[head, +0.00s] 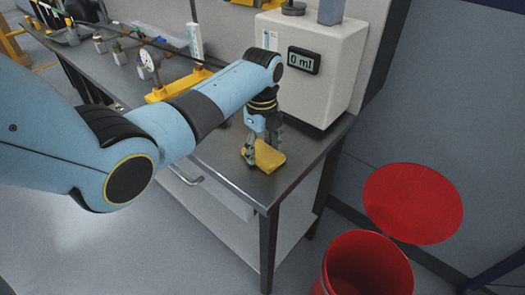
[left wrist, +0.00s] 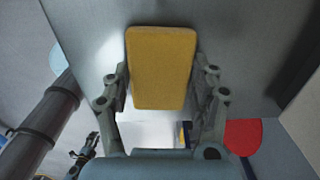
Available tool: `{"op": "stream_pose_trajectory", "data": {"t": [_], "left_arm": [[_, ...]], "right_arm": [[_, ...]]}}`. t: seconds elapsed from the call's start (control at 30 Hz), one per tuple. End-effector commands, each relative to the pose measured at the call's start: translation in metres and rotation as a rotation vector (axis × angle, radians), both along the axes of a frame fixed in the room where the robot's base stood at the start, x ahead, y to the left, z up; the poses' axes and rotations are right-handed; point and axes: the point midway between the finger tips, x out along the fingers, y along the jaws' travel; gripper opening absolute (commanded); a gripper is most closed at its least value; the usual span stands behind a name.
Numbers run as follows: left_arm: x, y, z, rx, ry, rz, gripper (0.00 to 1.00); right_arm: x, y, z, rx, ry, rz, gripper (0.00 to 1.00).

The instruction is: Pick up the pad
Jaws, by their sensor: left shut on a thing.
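The pad (head: 264,156) is a flat yellow block near the front corner of the grey metal bench. My left gripper (head: 259,152) reaches down from above with its fingers at the pad. In the left wrist view the pad (left wrist: 160,68) sits upright in the picture between the two fingers (left wrist: 160,90), which are shut on it. I cannot tell whether the pad touches the bench top or is just above it. My right gripper does not show in the head view.
A white dispenser reading 0 ml (head: 318,62) stands right behind the pad on the bench (head: 221,160). A yellow-based fixture (head: 178,85) with gauges is farther left. A red bin (head: 366,266) and red disc (head: 413,203) are right of the bench.

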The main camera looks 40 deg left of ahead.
Motion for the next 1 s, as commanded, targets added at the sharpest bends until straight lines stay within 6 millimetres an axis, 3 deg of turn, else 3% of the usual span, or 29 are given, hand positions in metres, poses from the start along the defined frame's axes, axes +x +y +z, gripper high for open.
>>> {"op": "stream_pose_trajectory", "data": {"t": [0.17,0.33,0.7,1.0], "left_arm": [[0.001,0.000,0.013,0.001,-0.003,0.000,0.35],[0.001,0.000,0.043,0.000,-0.006,0.000,0.35],[-0.047,-0.073,0.090,-0.004,-0.004,-0.001,0.35],[-0.064,-0.096,0.108,-0.001,0.000,0.000,0.35]], "right_arm": [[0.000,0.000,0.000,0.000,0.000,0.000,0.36],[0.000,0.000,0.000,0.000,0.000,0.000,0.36],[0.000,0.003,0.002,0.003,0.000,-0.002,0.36],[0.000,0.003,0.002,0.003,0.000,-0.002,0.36]]}}
